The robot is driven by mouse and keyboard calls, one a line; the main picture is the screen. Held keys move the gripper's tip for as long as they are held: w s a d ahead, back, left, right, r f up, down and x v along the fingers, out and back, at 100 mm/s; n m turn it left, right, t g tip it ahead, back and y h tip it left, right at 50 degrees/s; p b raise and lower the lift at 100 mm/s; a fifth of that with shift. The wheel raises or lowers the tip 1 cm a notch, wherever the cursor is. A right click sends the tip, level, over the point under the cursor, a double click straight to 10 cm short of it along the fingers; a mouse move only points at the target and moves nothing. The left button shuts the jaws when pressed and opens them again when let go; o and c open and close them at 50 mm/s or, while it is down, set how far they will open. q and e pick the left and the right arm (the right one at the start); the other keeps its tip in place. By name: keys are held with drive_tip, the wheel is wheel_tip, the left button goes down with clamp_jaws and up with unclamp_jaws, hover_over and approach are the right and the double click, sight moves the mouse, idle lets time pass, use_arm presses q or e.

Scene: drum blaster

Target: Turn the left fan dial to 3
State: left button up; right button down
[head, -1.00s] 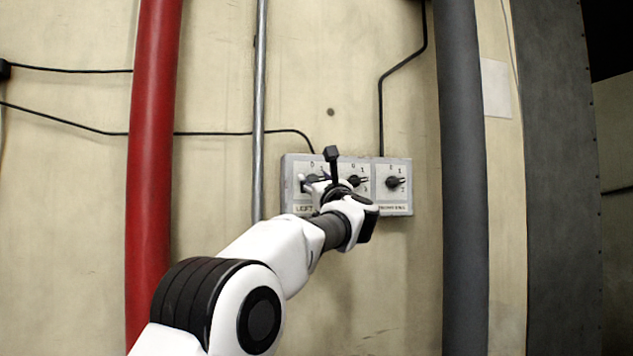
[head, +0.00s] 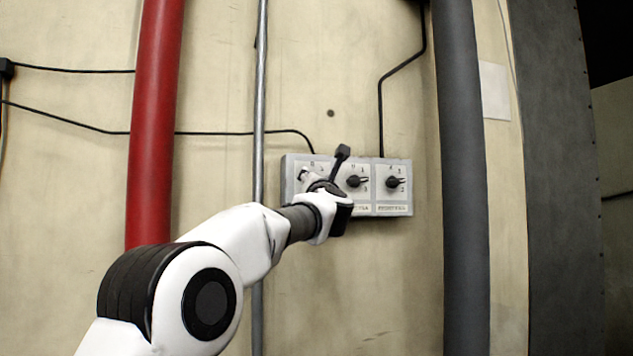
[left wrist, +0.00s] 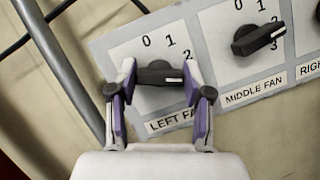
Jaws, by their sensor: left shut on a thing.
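The grey control panel (head: 395,166) is on the wall, and its left part also shows in the left wrist view (left wrist: 214,60). The left fan dial (left wrist: 157,74) is a black knob above the "LEFT FAN" label. My left gripper (left wrist: 158,82) is shut on this dial, one finger on each side. In the head view my left gripper (head: 307,180) covers most of the dial. My right gripper is not in view.
The middle fan dial (head: 353,181) is close beside my left gripper, and the right dial (head: 393,182) is farther right. A thin metal pipe (head: 260,100) and a red pipe (head: 157,120) run left of the panel; a thick grey pipe (head: 463,150) runs right of it.

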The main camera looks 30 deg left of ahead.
use_arm(q)
drive_tip(key=shift+m+h, duration=0.4)
drive_tip(key=shift+m, duration=0.4)
drive_tip(key=shift+t, duration=0.3)
drive_tip(key=o, duration=1.2)
drive_tip(key=shift+f, duration=0.1)
drive_tip(key=shift+c, duration=0.2)
drive_tip(key=v, duration=1.2)
drive_tip(key=shift+w+a, duration=0.1)
drive_tip(key=shift+a, duration=0.05)
